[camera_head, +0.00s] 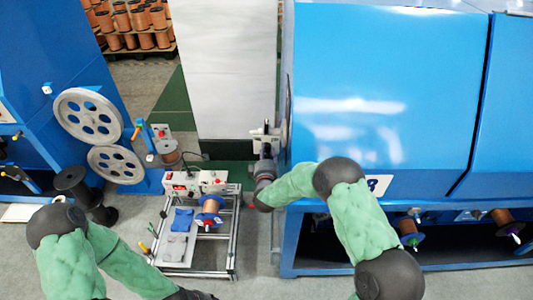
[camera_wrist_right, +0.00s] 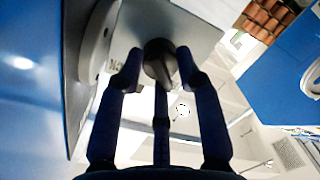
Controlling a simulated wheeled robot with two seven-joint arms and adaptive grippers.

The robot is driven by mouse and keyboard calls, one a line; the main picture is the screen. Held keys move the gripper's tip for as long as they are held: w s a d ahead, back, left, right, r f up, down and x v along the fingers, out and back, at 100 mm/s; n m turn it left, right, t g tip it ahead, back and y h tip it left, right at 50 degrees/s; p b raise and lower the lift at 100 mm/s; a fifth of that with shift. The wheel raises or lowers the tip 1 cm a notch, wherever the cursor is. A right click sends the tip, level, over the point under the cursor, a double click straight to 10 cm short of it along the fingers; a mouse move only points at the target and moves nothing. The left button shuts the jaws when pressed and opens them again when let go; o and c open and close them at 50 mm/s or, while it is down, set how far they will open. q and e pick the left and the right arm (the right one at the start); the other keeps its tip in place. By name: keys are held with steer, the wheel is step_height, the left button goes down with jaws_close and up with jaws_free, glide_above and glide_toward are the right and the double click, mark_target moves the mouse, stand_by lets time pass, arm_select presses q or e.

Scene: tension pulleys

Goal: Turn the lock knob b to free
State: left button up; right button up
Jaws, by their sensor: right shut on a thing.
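A dark, rounded lock knob (camera_wrist_right: 158,56) with a short lever stands out from a grey plate (camera_wrist_right: 185,22) in the right wrist view. My right gripper (camera_wrist_right: 161,78) has its dark fingers closed around the knob, one on each side and one below. In the head view my right gripper (camera_head: 265,158) is at the left edge of the large blue machine, just below a small grey bracket (camera_head: 265,134); it hides the knob there. Which letter the knob bears cannot be read. My left gripper (camera_head: 190,294) is only partly in view at the bottom edge.
The blue machine (camera_head: 380,100) fills the right side, close to my right arm. A metal frame bench (camera_head: 236,225) with a copper spool (camera_head: 209,212) and cloths stands left of it. Grey pulleys (camera_head: 88,115) are on the left machine. Copper spools (camera_head: 130,22) are stacked at the back.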

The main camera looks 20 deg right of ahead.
steer(key=shift+w+r, duration=0.1)
steer(key=shift+r, duration=0.15)
steer(key=o, duration=1)
steer(key=shift+a, duration=0.1)
steer(key=shift+o, duration=0.6)
steer(key=shift+f, duration=0.15)
steer(key=v, duration=1.2)
